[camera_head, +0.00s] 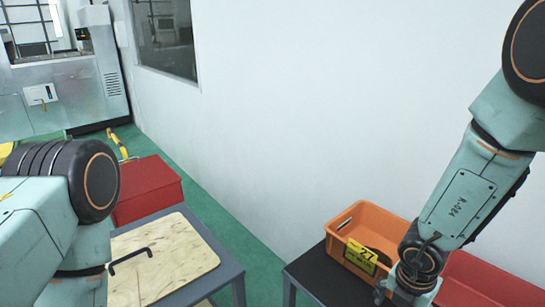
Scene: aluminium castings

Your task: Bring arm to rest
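My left arm (75,190) comes in from the left and is bent in front of me, above and beside the wood-topped table. Its gripper is not in view. My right arm (462,200) reaches down from the upper right, and its wrist (420,262) is in front of the orange crate's right side. The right gripper's fingers are not visible; the arm runs out of the bottom edge. The orange crate (342,224) has a yellow label (361,256) reading 27. Something dark and rounded lies inside it, partly hidden by the wrist.
A table with a wooden top (185,262) stands at lower left, with a thin black bent bar (130,258) on it. The crate stands on a dark table (318,274). Red boxes stand behind at left (150,185) and at right (485,280). Green floor (255,262) shows between the tables.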

